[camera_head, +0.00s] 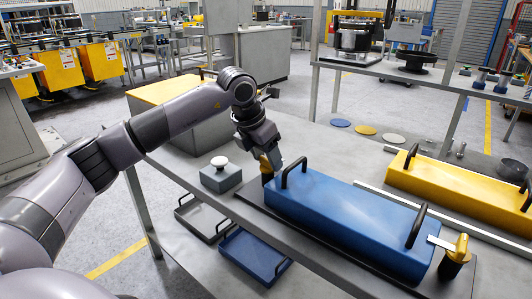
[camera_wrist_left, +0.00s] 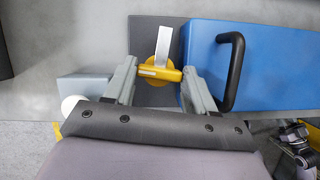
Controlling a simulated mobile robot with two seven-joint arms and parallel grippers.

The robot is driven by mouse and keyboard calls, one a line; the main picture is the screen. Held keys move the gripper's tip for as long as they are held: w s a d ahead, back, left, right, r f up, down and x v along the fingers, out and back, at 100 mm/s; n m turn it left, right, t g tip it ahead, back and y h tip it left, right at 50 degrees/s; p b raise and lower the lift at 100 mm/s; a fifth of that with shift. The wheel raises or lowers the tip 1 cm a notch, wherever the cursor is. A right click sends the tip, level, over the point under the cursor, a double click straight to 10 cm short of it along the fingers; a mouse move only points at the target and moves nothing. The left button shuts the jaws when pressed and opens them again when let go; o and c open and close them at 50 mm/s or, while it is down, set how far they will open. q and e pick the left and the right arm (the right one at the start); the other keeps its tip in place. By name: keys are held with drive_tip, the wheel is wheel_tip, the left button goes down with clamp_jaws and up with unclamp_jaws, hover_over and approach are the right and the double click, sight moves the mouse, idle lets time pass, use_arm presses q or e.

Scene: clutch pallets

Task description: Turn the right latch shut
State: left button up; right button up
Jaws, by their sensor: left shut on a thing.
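A long blue case (camera_head: 335,212) with two black handles lies on a dark base plate (camera_head: 268,221). A yellow latch (camera_head: 265,168) stands at its left end. My left gripper (camera_head: 272,158) is shut on this latch. In the left wrist view, its fingers (camera_wrist_left: 161,78) flank the yellow grip of the latch (camera_wrist_left: 147,71). The latch's pale metal tongue (camera_wrist_left: 163,45) points up the picture, beside the blue case and not over it. A second yellow latch (camera_head: 460,249) stands at the case's right end, its pale tongue reaching over the case edge.
A grey block with a white knob (camera_head: 219,162) stands left of the blue case. A grey tray (camera_head: 203,221) and a blue tray (camera_head: 253,257) lie below the table edge. A yellow case (camera_head: 455,190) lies behind, past a metal rail (camera_head: 440,226). Flat discs lie at the back.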

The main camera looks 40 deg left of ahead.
use_arm(q)
drive_tip(key=m+p, duration=0.1)
drive_tip(key=m, duration=0.1)
drive_tip(key=m+h+p, duration=0.1)
drive_tip(key=m, duration=0.1)
drive_tip(key=shift+a+r+h, duration=0.1)
drive_tip(key=shift+r+h, duration=0.1)
drive_tip(key=shift+h, duration=0.1)
drive_tip(key=m+g+p, duration=0.1)
drive_tip(key=m+p, duration=0.1)
drive_tip(key=m, duration=0.1)
drive_tip(key=shift+w+h, duration=0.15)
drive_tip(key=shift+h, duration=0.25)
drive_tip(key=shift+m+g+h+p, duration=0.3)
drive_tip(key=shift+m+g+p, duration=0.1)
drive_tip(key=shift+m, duration=0.5)
drive_tip(key=shift+w+m+g, duration=0.1)
drive_tip(key=shift+m+g, duration=0.2)
drive_tip(key=shift+m, duration=0.7)
drive_tip(key=shift+a+f+m+g+p, duration=0.1)
drive_tip(key=shift+m+g+p, duration=0.25)
drive_tip(key=shift+m, duration=0.45)
drive_tip(key=m+g, duration=0.1)
drive_tip(key=m, duration=0.2)
drive_tip(key=shift+w+m+h, duration=0.1)
drive_tip(key=shift+m+h, duration=0.2)
drive_tip(key=shift+m+g, duration=0.25)
drive_tip(key=shift+m, duration=0.05)
